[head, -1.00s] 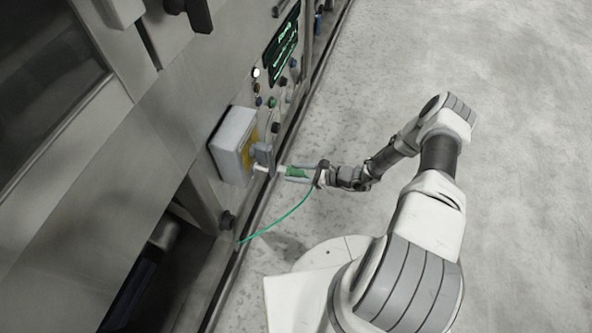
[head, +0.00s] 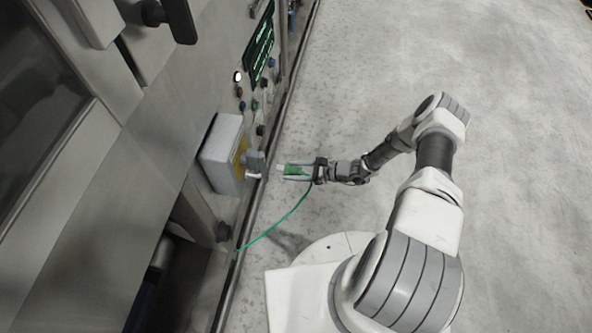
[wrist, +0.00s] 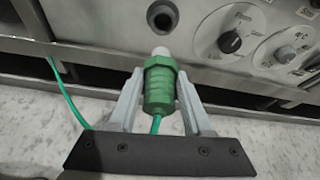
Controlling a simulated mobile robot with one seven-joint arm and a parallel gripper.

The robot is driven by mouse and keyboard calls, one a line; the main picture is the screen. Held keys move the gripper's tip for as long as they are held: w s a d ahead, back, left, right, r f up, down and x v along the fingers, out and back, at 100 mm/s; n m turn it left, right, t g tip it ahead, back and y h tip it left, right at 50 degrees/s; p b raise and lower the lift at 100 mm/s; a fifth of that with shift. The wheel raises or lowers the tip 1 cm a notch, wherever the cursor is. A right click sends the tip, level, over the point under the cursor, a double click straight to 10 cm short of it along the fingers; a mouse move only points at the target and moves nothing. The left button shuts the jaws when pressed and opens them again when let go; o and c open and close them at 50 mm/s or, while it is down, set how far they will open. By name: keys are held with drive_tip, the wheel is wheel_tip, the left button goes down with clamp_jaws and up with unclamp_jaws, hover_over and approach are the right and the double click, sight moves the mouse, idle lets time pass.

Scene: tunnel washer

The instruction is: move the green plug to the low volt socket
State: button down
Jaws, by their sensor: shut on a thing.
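My gripper (head: 297,171) is shut on the green plug (head: 293,169), a ribbed green body with a pale tip. In the wrist view the plug (wrist: 159,88) sits between the two grey fingers, its tip pointing away from me toward the machine panel. In the head view a gap separates the tip from the grey box (head: 222,155) on the machine front. In the wrist view a round dark socket hole (wrist: 161,19) lies ahead of the tip. I cannot read its label, so I cannot tell which socket is the low volt one.
The plug's green cable (head: 275,229) hangs in a curve to the machine's lower edge. A black knob (wrist: 230,42) and a marked dial (wrist: 286,46) sit right of the hole. Buttons and a dark display (head: 259,44) lie farther along the panel. The floor to the right is clear.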

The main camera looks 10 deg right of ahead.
drive_tip(key=w+a, duration=0.2)
drive_tip(key=a, duration=0.5)
drive_tip(key=shift+w, duration=0.35)
idle(0.6)
drive_tip(key=shift+a, duration=0.15)
drive_tip(key=shift+w+a, duration=0.3)
drive_tip(key=shift+a, duration=0.5)
drive_tip(key=shift+w+a, duration=0.15)
drive_tip(key=shift+a, duration=0.25)
idle(0.3)
drive_tip(key=shift+c, duration=1.2)
unclamp_jaws()
